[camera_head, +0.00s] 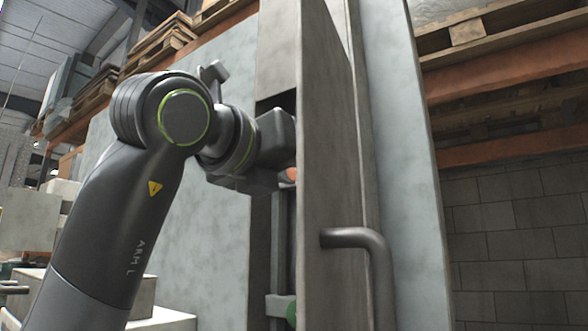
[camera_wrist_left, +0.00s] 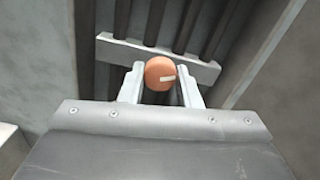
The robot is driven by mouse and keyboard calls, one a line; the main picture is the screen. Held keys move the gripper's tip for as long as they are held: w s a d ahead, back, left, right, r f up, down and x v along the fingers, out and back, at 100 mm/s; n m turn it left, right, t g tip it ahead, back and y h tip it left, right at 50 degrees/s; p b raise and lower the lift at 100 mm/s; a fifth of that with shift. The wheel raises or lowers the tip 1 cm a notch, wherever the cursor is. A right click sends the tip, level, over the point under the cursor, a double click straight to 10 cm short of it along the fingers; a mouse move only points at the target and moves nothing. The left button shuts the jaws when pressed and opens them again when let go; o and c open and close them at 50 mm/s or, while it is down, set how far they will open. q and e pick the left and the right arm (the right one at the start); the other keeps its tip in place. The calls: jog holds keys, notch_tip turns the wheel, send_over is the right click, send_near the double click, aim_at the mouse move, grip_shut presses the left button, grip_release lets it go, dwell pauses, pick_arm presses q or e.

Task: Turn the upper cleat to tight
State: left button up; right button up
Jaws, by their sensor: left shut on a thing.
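The upper cleat shows in the left wrist view as a round orange knob (camera_wrist_left: 159,73) with a small pale mark, in front of a light cross bar (camera_wrist_left: 158,57). My left gripper (camera_wrist_left: 160,88) has one finger on each side of the knob and is shut on it. In the head view a small bit of orange (camera_head: 291,174) shows beside my left wrist; the open door panel hides the fingers. A green knob (camera_head: 291,313) sits lower down, partly hidden by the panel. My right gripper is not in view.
A grey door panel (camera_head: 325,120) with a dark bent handle (camera_head: 362,240) stands open just right of my left wrist. Dark vertical bars (camera_wrist_left: 185,25) lie behind the cross bar. Pallet racks and a block wall (camera_head: 515,230) are behind.

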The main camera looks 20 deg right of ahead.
pick_arm(q)
jog(key=shift+f+m+b, duration=0.1)
jog(key=shift+m+b, duration=0.65)
jog(key=shift+m, duration=0.15)
jog(key=m+b, duration=0.1)
jog(key=m, duration=0.1)
jog(key=shift+m, duration=0.3)
jog(key=m+b, duration=0.1)
jog(key=m, duration=0.1)
jog(key=shift+m, duration=0.4)
jog(key=m+b, duration=0.1)
jog(key=m, duration=0.1)
jog(key=shift+m, duration=0.4)
jog(key=m, duration=1.2)
jog(key=shift+w+r+m, duration=0.1)
jog(key=shift+r+m, duration=0.1)
jog(key=shift+m, duration=0.2)
